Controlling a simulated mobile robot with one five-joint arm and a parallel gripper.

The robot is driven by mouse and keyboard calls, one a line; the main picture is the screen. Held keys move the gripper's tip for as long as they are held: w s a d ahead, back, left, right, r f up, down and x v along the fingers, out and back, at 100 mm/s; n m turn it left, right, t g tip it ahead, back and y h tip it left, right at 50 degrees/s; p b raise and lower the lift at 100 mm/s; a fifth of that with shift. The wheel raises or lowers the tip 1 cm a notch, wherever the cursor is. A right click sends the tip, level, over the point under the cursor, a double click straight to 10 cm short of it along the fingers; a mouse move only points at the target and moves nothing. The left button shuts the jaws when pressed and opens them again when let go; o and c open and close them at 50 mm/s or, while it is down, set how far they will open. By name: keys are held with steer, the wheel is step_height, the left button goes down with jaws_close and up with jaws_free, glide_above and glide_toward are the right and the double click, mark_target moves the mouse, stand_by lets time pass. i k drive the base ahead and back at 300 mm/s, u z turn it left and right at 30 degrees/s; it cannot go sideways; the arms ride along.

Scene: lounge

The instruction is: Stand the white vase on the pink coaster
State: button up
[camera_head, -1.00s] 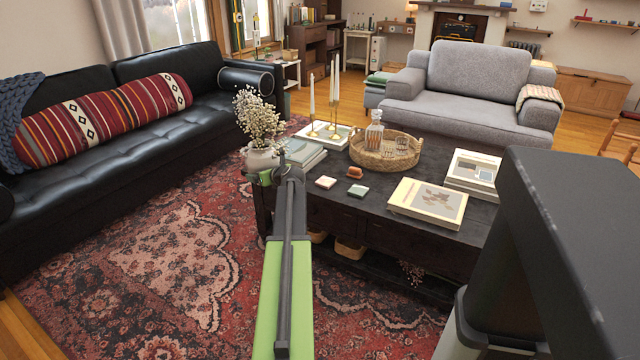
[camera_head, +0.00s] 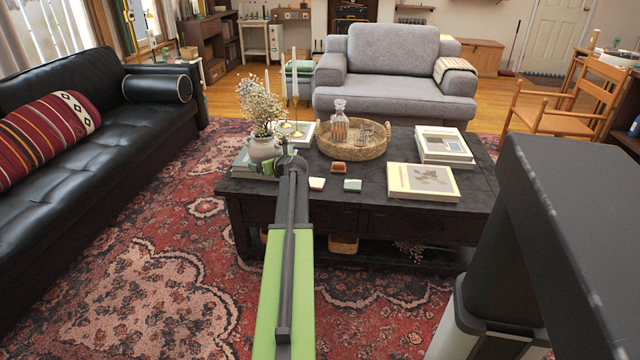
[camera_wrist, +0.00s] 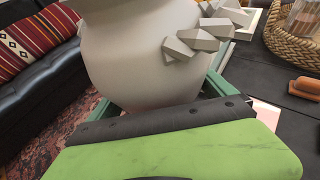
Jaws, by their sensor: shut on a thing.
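The white vase (camera_head: 264,149), holding dried flowers, is gripped by my gripper (camera_head: 277,168) over the left end of the dark coffee table (camera_head: 370,205). In the wrist view the vase (camera_wrist: 140,50) fills the top middle between the green fingers of my gripper (camera_wrist: 160,98), which are shut on it. It looks upright; its base is hidden. The pink coaster (camera_head: 316,183) lies bare on the table, just right of my gripper. In the wrist view a pale pink corner of the coaster (camera_wrist: 266,112) shows behind the gripper's right side.
A grey-green coaster (camera_head: 352,185) and a small brown object (camera_head: 338,168) lie close to the pink one. A wicker tray (camera_head: 352,148) with a decanter (camera_head: 339,122), books (camera_head: 424,181) and candlesticks (camera_head: 295,130) stand around.

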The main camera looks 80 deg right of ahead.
mark_target(315, 181)
steer(key=z, duration=0.6)
steer(key=i, duration=1)
steer(key=z, duration=1.1)
steer(key=i, duration=0.7)
steer(key=z, duration=0.35)
